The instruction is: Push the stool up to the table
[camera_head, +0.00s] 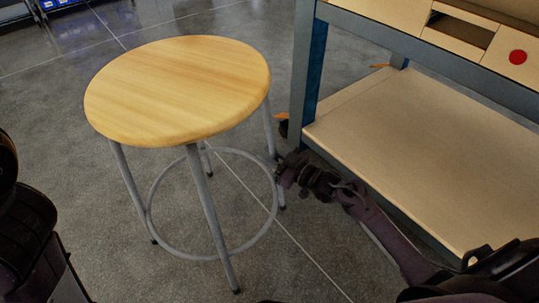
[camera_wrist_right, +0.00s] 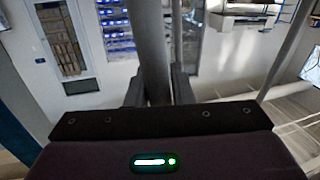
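The stool (camera_head: 180,88) has a round light-wood seat, grey metal legs and a ring low down. It stands upright on the floor, left of the table (camera_head: 420,140) and apart from it. My right gripper (camera_head: 282,168) is low at the stool's right-hand leg, near the ring. In the right wrist view, the grey leg (camera_wrist_right: 152,45) runs between the two fingers (camera_wrist_right: 158,92), which close in on both its sides with little or no gap. My left gripper is out of view; only dark parts of my left arm show at the left edge.
The table has blue-grey legs and a wide low wooden shelf (camera_head: 400,125). A red button (camera_head: 517,57) is on its upper front. Small dark and orange items lie beside the table's near leg. Grey tiled floor is clear around the stool.

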